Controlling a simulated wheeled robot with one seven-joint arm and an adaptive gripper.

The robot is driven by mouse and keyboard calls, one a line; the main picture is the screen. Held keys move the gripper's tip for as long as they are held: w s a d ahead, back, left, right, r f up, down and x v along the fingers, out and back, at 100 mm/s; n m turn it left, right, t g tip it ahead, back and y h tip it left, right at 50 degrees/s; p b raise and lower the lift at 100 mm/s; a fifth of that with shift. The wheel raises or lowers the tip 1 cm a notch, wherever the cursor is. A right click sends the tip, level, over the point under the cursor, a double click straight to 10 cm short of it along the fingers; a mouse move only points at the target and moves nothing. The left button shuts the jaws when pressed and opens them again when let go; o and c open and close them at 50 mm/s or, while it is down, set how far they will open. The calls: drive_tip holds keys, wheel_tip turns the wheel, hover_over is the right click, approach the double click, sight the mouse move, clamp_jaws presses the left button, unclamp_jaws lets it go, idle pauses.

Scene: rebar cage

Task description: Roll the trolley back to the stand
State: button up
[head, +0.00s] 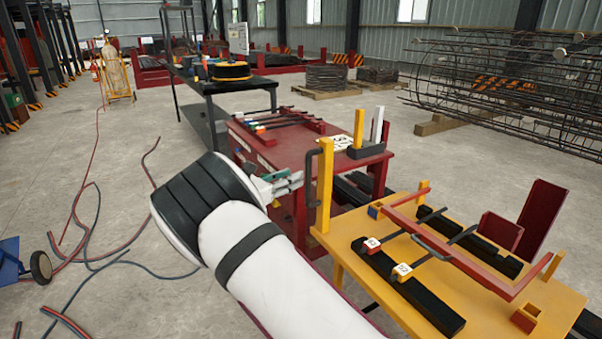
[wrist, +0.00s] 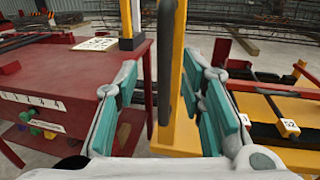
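A yellow-topped table (head: 463,318), which looks like the trolley, stands at the right front; its wheels are not visible. A yellow post (head: 325,185) rises at its near left corner and bears a dark upright handle (head: 312,180). My gripper (head: 296,182) is beside this handle, pointing at it. In the wrist view my gripper (wrist: 168,110) is open, with the handle (wrist: 165,60) between its two teal-padded fingers. A gap shows on both sides, so it is not gripped. Which thing is the stand, I cannot tell.
A red table (head: 270,150) stands just behind and left of the yellow one, with rods and posts on it. A black table (head: 225,84) is farther back. Hoses (head: 95,235) lie on the left floor. A rebar cage (head: 500,85) is at the far right.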

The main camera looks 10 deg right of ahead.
drive_tip(key=v, duration=0.4)
drive_tip(key=shift+s+a, duration=0.25)
drive_tip(key=shift+a, duration=0.1)
drive_tip(key=s+d+r+m+g+y, duration=0.25)
drive_tip(key=s+d+r+m, duration=0.2)
drive_tip(key=s+d, duration=0.25)
drive_tip(key=s+d+r+m+g+y, duration=0.25)
drive_tip(key=s+d+m+g, duration=0.2)
drive_tip(key=s+d, duration=0.3)
drive_tip(key=s+d+r+m+g+y, duration=0.1)
drive_tip(key=s+d+r+m+g, duration=0.3)
drive_tip(key=s+d, duration=0.35)
drive_tip(key=s+r+m+y, duration=0.1)
drive_tip(key=s+m+y, duration=0.45)
drive_tip(key=s, duration=1.15)
drive_tip(key=s+a+f+m+t+y, duration=0.1)
drive_tip(key=s+a+f+m+y, duration=0.15)
drive_tip(key=s, duration=0.55)
drive_tip(key=s+a+f+m+t+y, duration=0.1)
drive_tip(key=s+a+m, duration=0.25)
drive_tip(key=s, duration=0.35)
wheel_tip(320, 180, up, 20)
drive_tip(key=t+p, duration=0.3)
drive_tip(key=p, duration=1.5)
drive_tip(key=shift+d, duration=0.15)
